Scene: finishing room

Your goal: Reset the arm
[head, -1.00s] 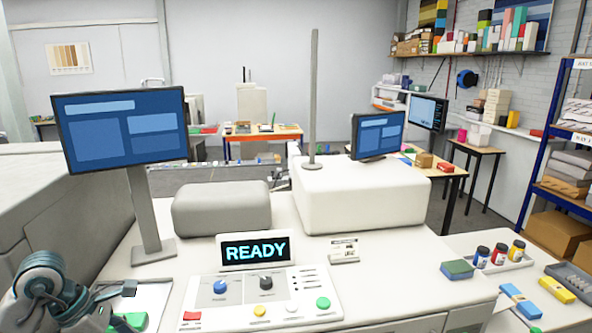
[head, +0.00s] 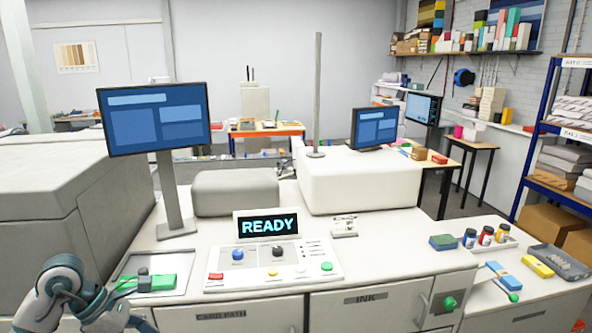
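My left arm comes in at the lower left, bent, with grey and teal links. My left gripper (head: 133,279) is small and dark, over the front of a shallow grey tray (head: 187,262). A green block (head: 160,283) lies in the tray, right at the fingertips. The view does not show whether the fingers touch or grip it.
A control panel (head: 312,267) with coloured buttons and knobs stands right of the tray, below a display reading READY (head: 266,225). A monitor (head: 153,118) rises behind the tray. Ink jars (head: 486,235), a sponge (head: 443,242) and tools lie on the right counter.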

